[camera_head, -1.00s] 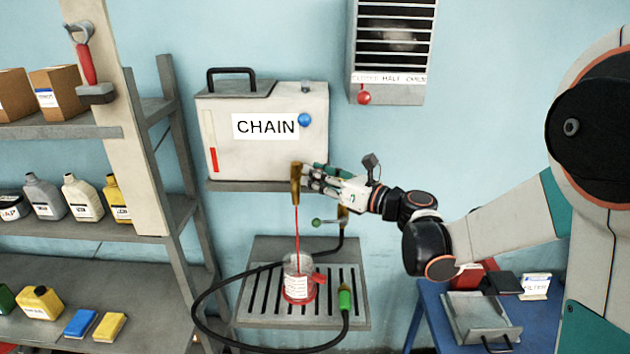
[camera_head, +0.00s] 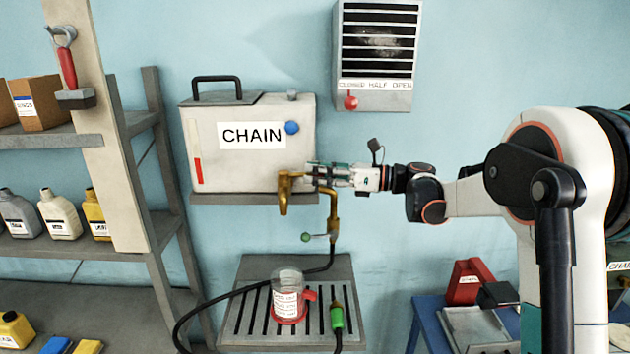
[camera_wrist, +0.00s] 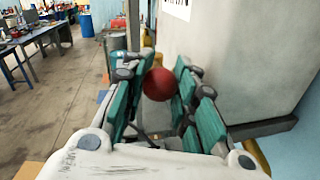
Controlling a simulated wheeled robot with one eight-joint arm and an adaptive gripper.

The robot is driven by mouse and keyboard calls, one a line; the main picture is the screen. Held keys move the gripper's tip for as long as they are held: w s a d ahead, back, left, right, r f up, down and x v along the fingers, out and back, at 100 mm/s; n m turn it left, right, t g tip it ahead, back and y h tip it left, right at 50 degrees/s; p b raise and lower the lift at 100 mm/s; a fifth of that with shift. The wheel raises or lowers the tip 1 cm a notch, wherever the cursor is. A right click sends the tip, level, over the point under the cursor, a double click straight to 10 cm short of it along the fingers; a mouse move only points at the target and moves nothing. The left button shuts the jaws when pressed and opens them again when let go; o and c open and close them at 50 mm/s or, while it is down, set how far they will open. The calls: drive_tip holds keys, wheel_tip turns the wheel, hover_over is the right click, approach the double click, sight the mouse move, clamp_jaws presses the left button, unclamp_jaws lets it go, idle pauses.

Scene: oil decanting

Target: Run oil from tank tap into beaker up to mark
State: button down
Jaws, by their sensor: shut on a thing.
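The grey tank (camera_head: 200,155) marked CHAIN stands on a wall shelf, with a brass tap (camera_head: 284,195) at its lower front right. My gripper (camera_head: 312,175) is at the tap from the right. In the wrist view, its green-padded fingers close around a red ball knob (camera_wrist: 157,85). The clear beaker (camera_head: 288,277) stands upright on the slatted drip tray below the tap. It has a white label, a red handle and red at its bottom. No oil stream shows between tap and beaker. The label and the small size hide the oil level against any mark.
A black hose loops from the brass pipe to a green-ended nozzle (camera_head: 337,316) on the drip tray (camera_head: 240,325). A small green-knobbed lever (camera_head: 306,237) sits below the tap. Shelves with bottles (camera_head: 60,215) stand left; a blue table (camera_head: 428,325) stands right.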

drive_tip(key=shift+w+d, duration=0.2)
drive_tip(key=shift+w, duration=0.2)
drive_tip(key=c, duration=1.5)
unclamp_jaws()
drive_tip(key=shift+o, duration=1.1)
drive_tip(key=shift+w+d, duration=0.15)
drive_tip(key=v, duration=0.7)
drive_tip(key=shift+s+d, duration=0.25)
drive_tip(key=shift+d, duration=0.1)
drive_tip(key=shift+f, duration=0.1)
